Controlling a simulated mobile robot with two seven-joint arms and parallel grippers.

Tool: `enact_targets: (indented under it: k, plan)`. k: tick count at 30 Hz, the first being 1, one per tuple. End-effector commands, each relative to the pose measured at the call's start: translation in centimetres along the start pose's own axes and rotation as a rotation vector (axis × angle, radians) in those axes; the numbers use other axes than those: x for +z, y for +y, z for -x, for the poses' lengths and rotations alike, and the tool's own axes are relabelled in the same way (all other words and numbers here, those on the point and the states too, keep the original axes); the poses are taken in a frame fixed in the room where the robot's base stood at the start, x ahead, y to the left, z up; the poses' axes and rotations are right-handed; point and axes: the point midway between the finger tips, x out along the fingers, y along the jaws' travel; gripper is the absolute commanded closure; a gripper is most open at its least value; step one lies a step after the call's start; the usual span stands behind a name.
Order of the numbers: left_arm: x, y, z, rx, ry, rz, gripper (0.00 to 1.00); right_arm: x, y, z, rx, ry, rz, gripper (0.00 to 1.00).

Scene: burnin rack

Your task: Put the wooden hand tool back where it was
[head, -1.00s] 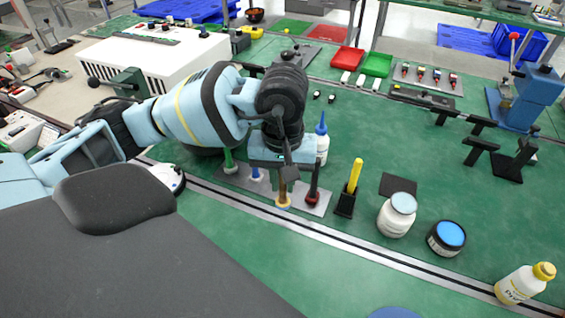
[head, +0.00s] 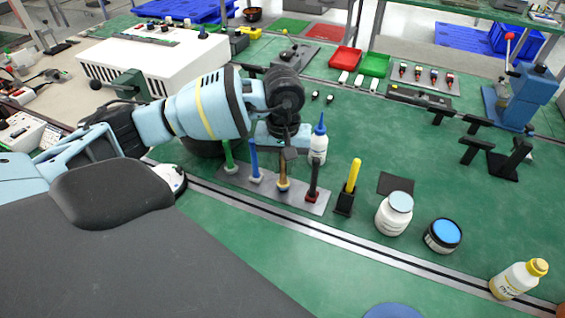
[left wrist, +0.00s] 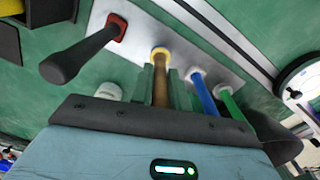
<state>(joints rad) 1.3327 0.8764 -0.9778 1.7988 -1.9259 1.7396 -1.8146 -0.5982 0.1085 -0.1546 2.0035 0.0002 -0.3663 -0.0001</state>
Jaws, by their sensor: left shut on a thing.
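The wooden hand tool (head: 283,172) has a brown wooden handle and a yellow collar at its lower end. It stands upright in the row on the grey holder plate (head: 318,208), between a blue-handled tool (head: 254,160) and a black-handled tool with a red collar (head: 313,180). My left gripper (head: 288,153) is shut on its upper part from behind. In the left wrist view the wooden handle (left wrist: 161,88) lies between the two fingers, and its yellow collar (left wrist: 160,53) is at the plate. Whether the collar is fully seated cannot be told.
A green-handled tool (head: 228,157) stands at the plate's left end. A blue-capped bottle (head: 319,146) is close behind the gripper. A yellow-handled tool in a black holder (head: 348,187) and a white jar (head: 394,214) stand to the right.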

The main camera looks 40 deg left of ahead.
Motion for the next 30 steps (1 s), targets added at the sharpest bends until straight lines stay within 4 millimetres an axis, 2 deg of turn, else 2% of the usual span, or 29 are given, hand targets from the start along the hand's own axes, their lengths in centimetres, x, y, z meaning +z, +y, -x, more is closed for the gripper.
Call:
enact_targets:
  k: [12,13,18,26,30]
  plan:
    - [0.0,0.0,-0.8,0.001,0.000,-0.001,1.00,0.4,0.0,-0.1,0.000,-0.006,0.000,0.64]
    - [0.0,0.0,-0.8,0.000,0.000,-0.001,0.82,0.4,0.0,-0.1,0.000,-0.006,0.000,0.64]
    - [0.0,0.0,-0.7,0.001,0.001,-0.001,0.61,0.3,0.0,-0.1,0.000,-0.005,0.000,0.64]
    - [0.0,0.0,-0.6,0.001,0.001,-0.001,0.61,0.2,0.0,-0.1,0.000,-0.004,0.000,0.64]
    - [0.0,0.1,0.3,0.003,0.003,-0.001,0.61,-0.1,0.0,0.0,0.000,0.001,0.001,0.64]
